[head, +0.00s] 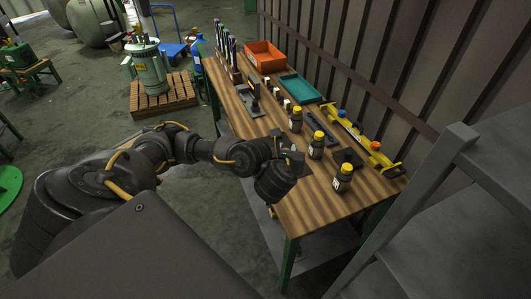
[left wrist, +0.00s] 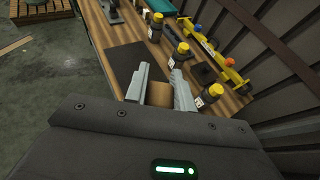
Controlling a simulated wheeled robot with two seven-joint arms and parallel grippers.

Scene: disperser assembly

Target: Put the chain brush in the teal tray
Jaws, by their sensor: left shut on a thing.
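The teal tray (head: 300,89) lies near the back of the wooden workbench, against the wall, and looks empty. A corner of it shows at the top of the left wrist view (left wrist: 160,5). My left gripper (head: 291,160) is over the near part of the bench, well short of the tray. In the left wrist view its two grey fingers (left wrist: 160,84) are shut on a tan block (left wrist: 159,95). This may be the chain brush, but most of it is hidden by the gripper. My right gripper is not in view.
Several dark bottles with yellow caps (head: 316,147) stand between my left gripper and the wall. A yellow holder (head: 362,140) runs along the wall side. An orange bin (head: 264,56) is beyond the tray. A dark flat mat (left wrist: 130,66) lies beside the fingers.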

